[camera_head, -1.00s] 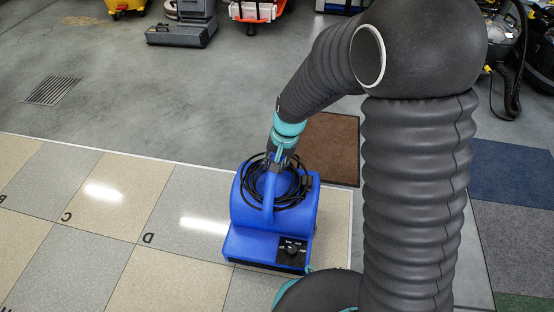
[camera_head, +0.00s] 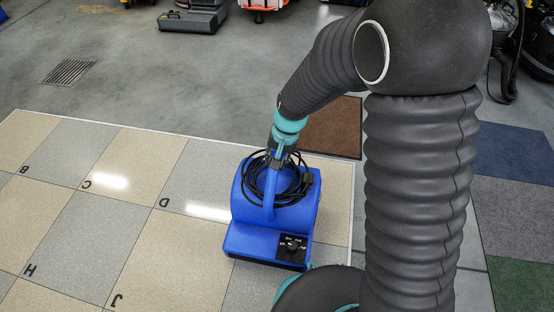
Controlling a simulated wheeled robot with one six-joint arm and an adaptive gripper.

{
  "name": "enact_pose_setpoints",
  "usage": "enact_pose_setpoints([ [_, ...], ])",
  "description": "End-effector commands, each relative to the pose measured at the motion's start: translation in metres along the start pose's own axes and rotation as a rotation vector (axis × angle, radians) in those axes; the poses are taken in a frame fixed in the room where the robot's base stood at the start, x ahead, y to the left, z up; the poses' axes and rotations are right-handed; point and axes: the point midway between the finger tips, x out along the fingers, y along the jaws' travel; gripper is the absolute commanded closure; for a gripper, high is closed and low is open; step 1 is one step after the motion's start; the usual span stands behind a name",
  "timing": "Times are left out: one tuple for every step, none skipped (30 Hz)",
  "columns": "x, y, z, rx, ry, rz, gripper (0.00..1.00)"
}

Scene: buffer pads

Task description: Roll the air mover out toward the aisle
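The blue air mover (camera_head: 262,240) stands upright on the lettered tile floor, near the right edge of the tiled area. A black cord is coiled around its top handle, and a black control panel with a knob faces me. My gripper (camera_head: 276,162) is at the top of the handle, reaching down from above. The fingers seem to be around the handle, but the coiled cord and the gripper body partly hide the grip.
Bare grey concrete (camera_head: 190,90) lies open beyond the tiles, with a floor drain grate (camera_head: 68,72) at left. A brown mat (camera_head: 332,128) lies just behind the air mover. Blue, grey and green mats lie at right. Cleaning machines (camera_head: 193,17) stand along the back.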

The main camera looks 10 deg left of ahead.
Motion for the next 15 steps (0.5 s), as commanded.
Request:
enact_pose_setpoints([
  [0.001, 0.0011, 0.0038, 0.0, -0.011, 0.003, 1.0],
  [0.001, 0.0012, 0.0037, 0.0, -0.011, 0.003, 1.0],
  [0.001, 0.0013, 0.0036, 0.0, -0.011, 0.003, 0.64],
  [0.001, 0.0013, 0.0034, 0.001, -0.01, 0.003, 0.56],
  [0.0009, 0.0013, 0.003, 0.001, -0.009, 0.003, 0.49],
  [0.0007, 0.0014, 0.0025, 0.002, -0.008, 0.002, 0.43],
  [0.0006, 0.0015, 0.002, 0.002, -0.007, 0.002, 0.43],
  [0.0004, 0.0017, 0.0016, 0.003, -0.006, 0.002, 0.43],
  [0.0003, 0.0018, 0.0012, 0.003, -0.005, 0.001, 0.43],
  [0.0002, 0.0019, 0.0009, 0.004, -0.005, 0.001, 0.43],
  [0.0001, 0.0019, 0.0006, 0.004, -0.004, 0.001, 0.43],
  [0.0, 0.002, 0.0004, 0.004, -0.004, 0.001, 0.43],
  [0.0, 0.002, 0.0002, 0.004, -0.003, 0.0, 0.43],
  [-0.0003, 0.0019, 0.0, 0.005, -0.003, 0.0, 0.43],
  [-0.001, 0.0018, -0.0002, 0.005, -0.002, 0.0, 0.43],
])
